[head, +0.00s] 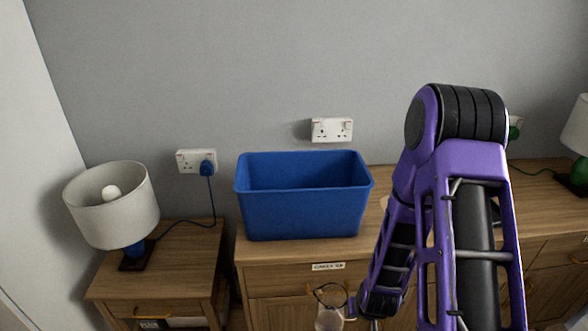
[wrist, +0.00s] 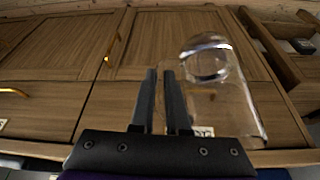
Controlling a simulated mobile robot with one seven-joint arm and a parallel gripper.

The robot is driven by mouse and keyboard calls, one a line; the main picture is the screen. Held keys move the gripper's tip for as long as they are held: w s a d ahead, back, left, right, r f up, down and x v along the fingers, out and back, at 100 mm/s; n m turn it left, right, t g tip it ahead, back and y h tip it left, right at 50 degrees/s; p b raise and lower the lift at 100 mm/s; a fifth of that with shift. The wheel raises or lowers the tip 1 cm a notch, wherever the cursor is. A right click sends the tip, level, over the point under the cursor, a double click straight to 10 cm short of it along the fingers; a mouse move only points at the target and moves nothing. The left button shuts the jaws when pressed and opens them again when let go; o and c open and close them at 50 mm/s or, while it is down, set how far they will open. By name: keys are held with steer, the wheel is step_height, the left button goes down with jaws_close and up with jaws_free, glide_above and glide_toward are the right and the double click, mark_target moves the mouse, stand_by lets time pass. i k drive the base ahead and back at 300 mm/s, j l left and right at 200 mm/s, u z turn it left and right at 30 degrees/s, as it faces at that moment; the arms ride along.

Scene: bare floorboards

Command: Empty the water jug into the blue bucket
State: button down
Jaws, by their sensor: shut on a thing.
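The blue bucket (head: 303,215), a rectangular open-topped tub, stands on the wooden cabinet top against the wall in the head view. The clear glass jug (head: 328,319) is low in front of the cabinet, below the bucket's level and cut by the bottom edge. My gripper (head: 352,309) is beside its right side. In the wrist view my gripper's dark fingers (wrist: 163,76) are close together, shut on the jug (wrist: 232,100), which is at their right. The exact grip point, probably the handle, is unclear. I cannot make out the water level.
A lamp (head: 110,205) stands on a bedside table (head: 185,262) at left, its cable running to a wall socket (head: 197,161). Another lamp (head: 577,140) is at far right. The cabinet front (head: 275,280) has drawers and brass handles. My purple arm hides the cabinet top's middle.

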mark_target(322, 194)
steer(key=j, duration=0.8)
steer(key=k+j+z, duration=0.15)
steer(key=j, duration=0.6)
